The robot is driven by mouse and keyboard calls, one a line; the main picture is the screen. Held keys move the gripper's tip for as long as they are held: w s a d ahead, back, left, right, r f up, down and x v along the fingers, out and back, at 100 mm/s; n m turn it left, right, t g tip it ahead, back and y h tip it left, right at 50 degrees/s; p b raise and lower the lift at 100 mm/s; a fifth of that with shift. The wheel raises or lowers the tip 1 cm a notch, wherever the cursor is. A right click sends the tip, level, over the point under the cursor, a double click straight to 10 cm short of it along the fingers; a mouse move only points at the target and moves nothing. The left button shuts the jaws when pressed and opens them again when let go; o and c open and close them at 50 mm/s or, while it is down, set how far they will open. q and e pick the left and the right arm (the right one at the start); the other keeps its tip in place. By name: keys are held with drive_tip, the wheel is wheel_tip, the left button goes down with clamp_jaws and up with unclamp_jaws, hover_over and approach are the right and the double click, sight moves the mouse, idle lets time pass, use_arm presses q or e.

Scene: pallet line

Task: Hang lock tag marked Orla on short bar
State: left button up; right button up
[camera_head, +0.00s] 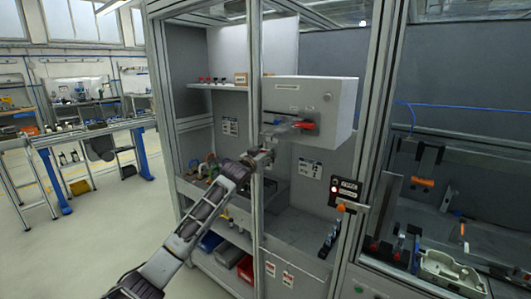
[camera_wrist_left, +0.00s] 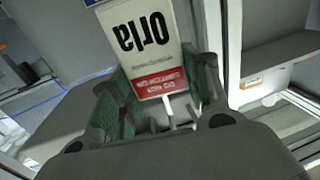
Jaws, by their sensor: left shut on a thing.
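The lock tag marked Orla (camera_wrist_left: 138,45) is white with a red band and shows upside down in the left wrist view. My left gripper (camera_wrist_left: 158,95) is shut on it, with green pads on either side. In the head view my left gripper (camera_head: 264,156) is raised by the cabinet's upright post, below and left of the white box (camera_head: 330,95). The tag is too small to make out there. A grey piece with a red end (camera_head: 304,125) shows on the box's front. I cannot tell which part is the short bar. My right gripper is out of view.
An upright frame post (camera_head: 255,60) stands close to my left gripper. A shelf with small red and dark items (camera_head: 215,82) is at upper left. Blue and red bins (camera_head: 210,241) sit low. Open floor (camera_head: 90,235) lies left.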

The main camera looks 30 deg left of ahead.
use_arm(q)
drive_tip(key=shift+f, duration=0.15)
drive_tip(key=o, duration=1.2)
drive_tip(key=shift+s, duration=0.1)
drive_tip(key=shift+s+d, duration=0.2)
drive_tip(key=shift+s, duration=1.75)
drive_tip(key=shift+s+d, duration=0.2)
drive_tip(key=shift+s, duration=1.8)
drive_tip(key=shift+s+d, duration=0.2)
drive_tip(key=shift+s, duration=1.75)
